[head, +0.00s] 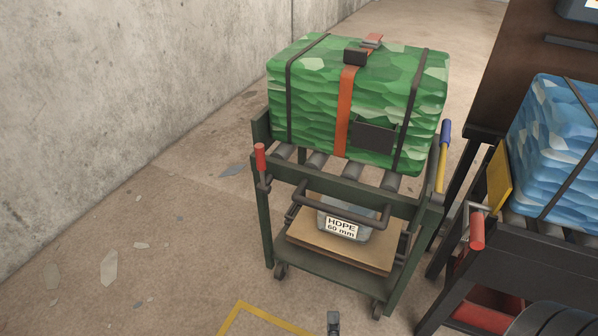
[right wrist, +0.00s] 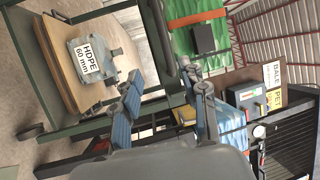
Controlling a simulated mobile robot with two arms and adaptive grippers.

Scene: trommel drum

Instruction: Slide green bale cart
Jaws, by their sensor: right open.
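The green bale (head: 355,105), strapped with black bands and an orange strap, sits on the rollers of a dark green cart (head: 300,255). A dark handle bar (head: 345,207) sticks out from the cart's near side. My right gripper (head: 333,322) barely shows at the bottom edge in the head view, in front of the cart and apart from it. In the right wrist view the right gripper (right wrist: 160,78) has its fingers spread and holds nothing. The bale (right wrist: 195,40) and cart lie beyond them, turned sideways. My left gripper is not in view.
A dark stand (head: 500,265) with a blue bale (head: 558,140) is close on the right. A concrete wall (head: 120,80) runs along the left. Floor left of the cart has scattered flakes.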

